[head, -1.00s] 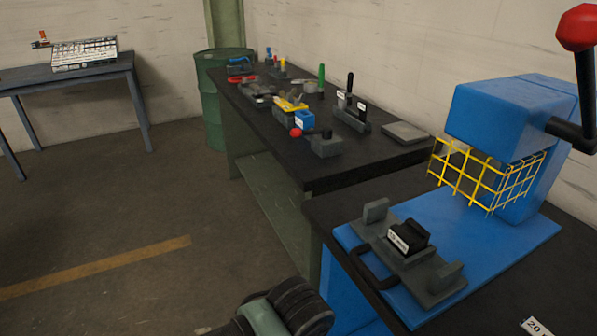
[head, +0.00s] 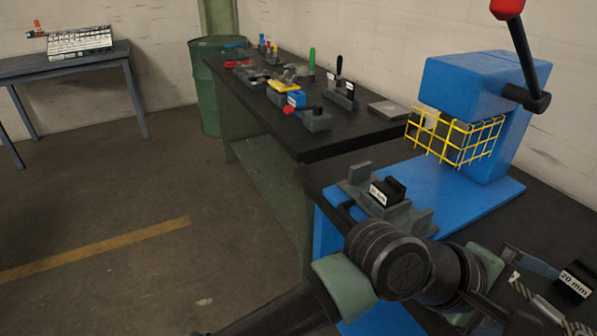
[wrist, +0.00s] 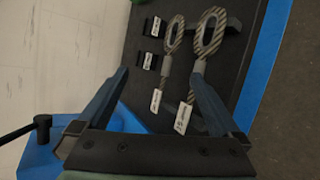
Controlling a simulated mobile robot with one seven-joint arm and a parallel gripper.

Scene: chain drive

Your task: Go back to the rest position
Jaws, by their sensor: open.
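My gripper (wrist: 160,68) is open in the wrist view. Its two dark fingers are spread apart with nothing held between them. Past the fingertips are two striped ring-ended tools (wrist: 210,35) with white labels, on the dark bench top. In the head view my arm crosses the lower right foreground, and one blue-grey finger (head: 530,261) shows near the right edge. The rest of the gripper is partly hidden there.
A blue press (head: 475,88) with a yellow guard stands at right; a grey fixture (head: 408,216) holding a labelled black block sits on its base. A "20 mm" block (head: 573,284) lies nearby. A tool-covered bench (head: 370,135) is behind. Floor (head: 110,190) at left is clear.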

